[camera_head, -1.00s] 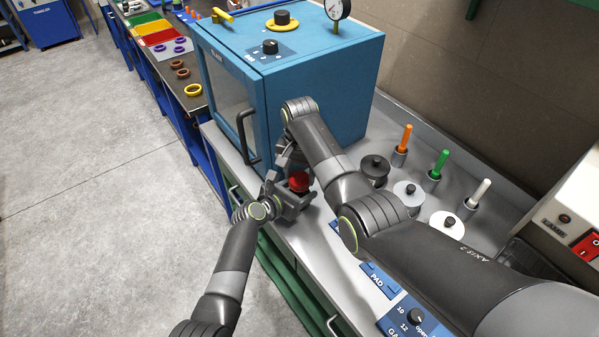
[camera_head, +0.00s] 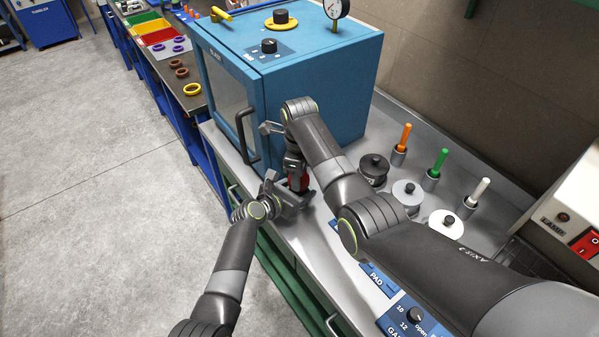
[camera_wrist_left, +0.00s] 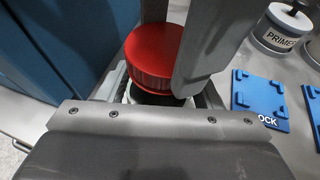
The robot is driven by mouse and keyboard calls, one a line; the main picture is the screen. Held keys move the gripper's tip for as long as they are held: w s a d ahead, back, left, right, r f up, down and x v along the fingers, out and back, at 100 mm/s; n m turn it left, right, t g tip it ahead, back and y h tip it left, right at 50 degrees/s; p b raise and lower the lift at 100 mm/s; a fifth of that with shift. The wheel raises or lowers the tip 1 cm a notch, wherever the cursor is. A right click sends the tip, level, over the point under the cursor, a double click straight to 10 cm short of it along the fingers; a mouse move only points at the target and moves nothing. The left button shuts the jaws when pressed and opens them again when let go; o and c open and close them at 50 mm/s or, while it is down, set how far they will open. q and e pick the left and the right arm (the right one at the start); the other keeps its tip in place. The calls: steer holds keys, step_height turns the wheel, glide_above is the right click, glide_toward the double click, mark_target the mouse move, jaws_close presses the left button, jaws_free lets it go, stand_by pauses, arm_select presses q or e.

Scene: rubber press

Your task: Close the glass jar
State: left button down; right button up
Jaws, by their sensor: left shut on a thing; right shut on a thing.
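The jar's red lid (camera_wrist_left: 153,55) shows in the left wrist view, sitting level over the jar. Only a small pale part of the jar (camera_wrist_left: 128,94) shows below it; whether the lid is fully seated I cannot tell. In the head view, the red lid (camera_head: 304,184) is partly hidden by my right gripper (camera_head: 296,178), which comes down from above and is shut on it. My left gripper (camera_head: 292,200) is shut on the jar from the left, below the lid. The jar body is mostly hidden by my grippers.
A blue cabinet (camera_head: 300,90) with a black door handle (camera_head: 245,135) stands just behind. Blue pads (camera_wrist_left: 262,100) lie right of the jar. Lidded pots (camera_head: 408,192) and coloured sticks in holders (camera_head: 432,180) stand on the right of the steel bench. The bench edge is close on the left.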

steer(key=shift+m, duration=0.3)
steer(key=o, duration=0.9)
steer(key=shift+o, duration=0.2)
steer(key=shift+r, duration=0.15)
steer(key=shift+r, duration=2.15)
steer(key=shift+c, duration=0.3)
